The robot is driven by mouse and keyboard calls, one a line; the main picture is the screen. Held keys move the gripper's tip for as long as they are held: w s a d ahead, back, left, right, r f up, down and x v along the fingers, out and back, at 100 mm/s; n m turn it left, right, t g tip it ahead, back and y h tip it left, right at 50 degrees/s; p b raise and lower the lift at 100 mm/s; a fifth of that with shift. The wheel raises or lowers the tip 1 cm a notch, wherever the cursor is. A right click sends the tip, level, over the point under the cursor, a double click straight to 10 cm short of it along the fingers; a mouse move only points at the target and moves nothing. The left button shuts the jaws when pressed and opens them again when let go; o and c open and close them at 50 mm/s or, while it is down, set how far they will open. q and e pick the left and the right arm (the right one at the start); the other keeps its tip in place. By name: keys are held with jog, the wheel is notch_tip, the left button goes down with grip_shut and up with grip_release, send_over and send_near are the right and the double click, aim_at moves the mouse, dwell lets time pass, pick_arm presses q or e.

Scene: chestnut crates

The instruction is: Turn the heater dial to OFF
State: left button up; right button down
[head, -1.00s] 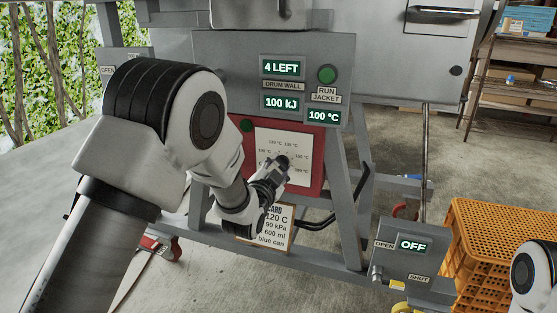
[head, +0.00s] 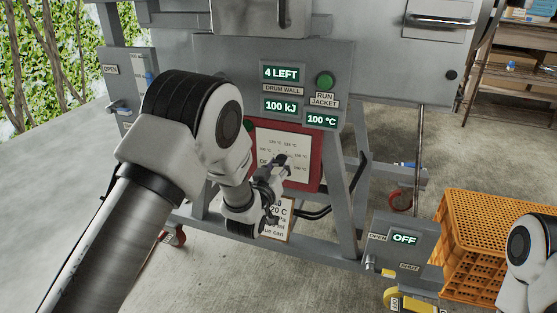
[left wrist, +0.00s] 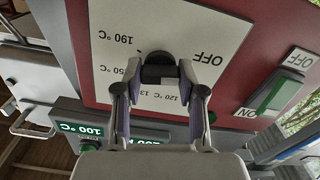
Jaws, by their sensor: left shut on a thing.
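The heater dial is a black knob (left wrist: 158,72) on a white temperature plate (left wrist: 110,25) with a red surround (head: 318,150). My left gripper (head: 278,164) is at the plate, its fingers on either side of the knob and shut on it. In the left wrist view, this gripper (left wrist: 158,66) hides part of the knob and some of the printed numbers. The plate reads upside down there, with OFF to the right of the knob and 190 °C to the left. I cannot tell exactly where the knob points. My right gripper is out of view.
Above the plate, displays (head: 281,105) read 4 LEFT, 100 kJ and 100 °C beside a green button (head: 325,81). An ON/OFF switch (left wrist: 278,95) sits beside the plate.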

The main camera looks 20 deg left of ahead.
pick_arm(q)
jog(key=shift+n+p, duration=0.55)
jog(key=shift+n, duration=0.45)
jog(key=o, duration=1.1)
jog(key=shift+o, duration=0.2)
jog(key=shift+s, duration=0.1)
jog(key=s, duration=1.1)
jog(key=shift+s+a, duration=0.15)
jog(key=shift+s, duration=0.25)
jog(key=shift+f, duration=0.1)
